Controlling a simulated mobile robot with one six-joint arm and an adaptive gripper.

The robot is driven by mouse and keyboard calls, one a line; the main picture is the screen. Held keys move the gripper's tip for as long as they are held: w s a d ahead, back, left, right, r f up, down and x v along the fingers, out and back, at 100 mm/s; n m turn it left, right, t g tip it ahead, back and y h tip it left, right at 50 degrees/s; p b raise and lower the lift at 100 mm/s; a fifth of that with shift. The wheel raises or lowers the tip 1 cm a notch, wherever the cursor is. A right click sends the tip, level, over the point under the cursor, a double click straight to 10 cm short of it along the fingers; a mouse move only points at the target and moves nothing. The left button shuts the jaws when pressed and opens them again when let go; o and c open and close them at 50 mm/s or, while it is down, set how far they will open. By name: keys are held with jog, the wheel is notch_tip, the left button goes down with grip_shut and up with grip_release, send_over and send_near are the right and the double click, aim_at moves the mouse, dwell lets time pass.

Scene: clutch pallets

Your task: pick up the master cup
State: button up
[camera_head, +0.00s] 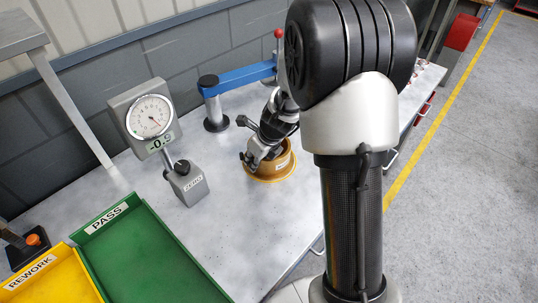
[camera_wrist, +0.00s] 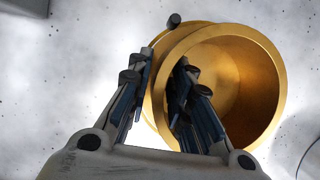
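The master cup is a round gold-brown cup (camera_wrist: 262,60) with a hollow middle and a wider flange at its base, standing upright on the bench. In the head view the cup (camera_head: 284,171) is right of the dial gauge stand and partly hidden by my gripper (camera_head: 258,156). In the wrist view my gripper (camera_wrist: 163,72) straddles the cup's left wall, one finger outside and one inside the hollow. The fingers are apart, with the rim between them. A gap seems to show beside the wall, and I see no firm contact.
A dial gauge (camera_head: 151,116) on a grey block (camera_head: 187,184) stands left of the cup. A blue-armed fixture (camera_head: 240,75) is behind. A green PASS tray (camera_head: 150,262) and yellow REWORK tray (camera_head: 52,283) lie front left. The bench (camera_head: 262,228) in front of the cup is clear.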

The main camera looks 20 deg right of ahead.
grip_shut()
dwell(0.6)
jog(key=shift+w+r, duration=0.1)
